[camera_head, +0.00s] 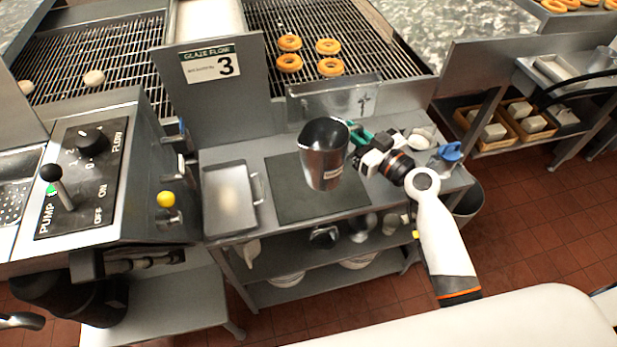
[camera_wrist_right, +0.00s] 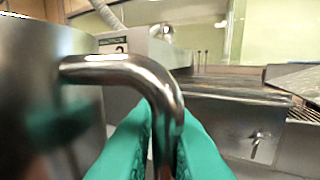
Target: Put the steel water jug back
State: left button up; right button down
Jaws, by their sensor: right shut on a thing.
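The steel water jug (camera_head: 324,160) is upright in front of the dark mat (camera_head: 300,200) in the head view, and seems to be held above it. My right gripper (camera_head: 356,140) comes from the right and is shut on the jug's handle. In the right wrist view, the green fingertips (camera_wrist_right: 162,140) close around the bent steel handle (camera_wrist_right: 130,72), with the jug's body (camera_wrist_right: 45,90) at the left. My left gripper is not in view.
A metal tray (camera_head: 258,190) lies left of the mat. A number 3 sign panel (camera_head: 215,80) rises behind. Doughnuts (camera_head: 289,63) lie on the grate beyond.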

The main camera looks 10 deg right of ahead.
jog(key=w+f+m+h+b, duration=0.1)
jog(key=w+f+b, duration=0.1)
jog(key=f, duration=0.1)
jog(key=w+f+t+h+b, duration=0.1)
jog(key=w+f+b, duration=0.1)
jog(key=f, duration=0.2)
jog(key=w+f+m+h+b, duration=0.1)
jog(key=w+f+b, duration=0.1)
jog(key=f, duration=0.2)
jog(key=shift+w+m+h+b, duration=0.3)
jog(key=shift+h+b, duration=0.05)
jog(key=shift+h, duration=0.05)
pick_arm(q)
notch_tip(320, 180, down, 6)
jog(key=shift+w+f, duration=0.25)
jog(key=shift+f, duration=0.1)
pick_arm(e)
jog(key=c, duration=1.5)
grip_release()
jog(key=shift+f, duration=0.1)
